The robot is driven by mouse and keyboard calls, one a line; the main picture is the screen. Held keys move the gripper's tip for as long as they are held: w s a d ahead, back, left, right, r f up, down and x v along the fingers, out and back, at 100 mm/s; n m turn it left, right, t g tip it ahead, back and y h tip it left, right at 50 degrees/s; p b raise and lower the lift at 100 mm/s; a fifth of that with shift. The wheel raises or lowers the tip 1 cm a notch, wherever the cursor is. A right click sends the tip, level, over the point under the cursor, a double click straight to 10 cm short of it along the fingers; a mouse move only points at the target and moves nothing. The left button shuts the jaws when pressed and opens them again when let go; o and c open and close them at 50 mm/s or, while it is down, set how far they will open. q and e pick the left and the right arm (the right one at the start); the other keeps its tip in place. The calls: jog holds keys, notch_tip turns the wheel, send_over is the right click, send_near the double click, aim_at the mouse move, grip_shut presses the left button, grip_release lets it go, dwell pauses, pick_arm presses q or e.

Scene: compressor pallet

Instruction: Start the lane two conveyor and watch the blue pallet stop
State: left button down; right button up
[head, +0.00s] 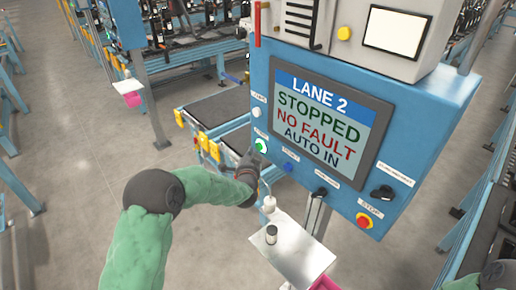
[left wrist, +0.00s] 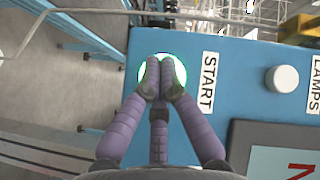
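The blue lane 2 control panel (head: 375,190) fills the right of the head view. Its screen (head: 325,118) reads LANE 2, STOPPED, NO FAULT, AUTO IN. The round START button (head: 261,145) is at the panel's left edge, green with a pale rim; it also shows in the left wrist view (left wrist: 148,75), partly hidden behind my fingers. My left gripper (head: 256,160) is shut and empty, its fingertips together (left wrist: 160,74) over the button. I cannot tell whether they touch it. My right gripper is out of view. I cannot make out a blue pallet.
A small metal shelf (head: 300,252) lies below. Grey floor is open at left.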

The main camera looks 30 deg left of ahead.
pick_arm(q)
jog(key=shift+w+d, duration=0.1)
jog(key=shift+w+d, duration=0.1)
jog(key=shift+w, duration=0.2)
jog(key=shift+w+d, duration=0.15)
jog(key=shift+w, duration=0.3)
dwell(0.9)
jog(key=shift+s, duration=0.1)
dwell(0.3)
jog(key=shift+s+a+b, duration=0.3)
jog(key=shift+s+b, duration=0.05)
jog(key=shift+s, duration=0.4)
jog(key=shift+s+a+b, duration=0.15)
jog(key=shift+s+a, duration=0.15)
jog(key=shift+s, duration=0.5)
jog(key=shift+s+a+b, duration=0.15)
jog(key=shift+s+a, duration=0.2)
jog(key=shift+s, duration=0.4)
jog(key=shift+s+a+b, duration=0.15)
jog(key=shift+s+a, duration=0.15)
jog(key=shift+s, duration=0.5)
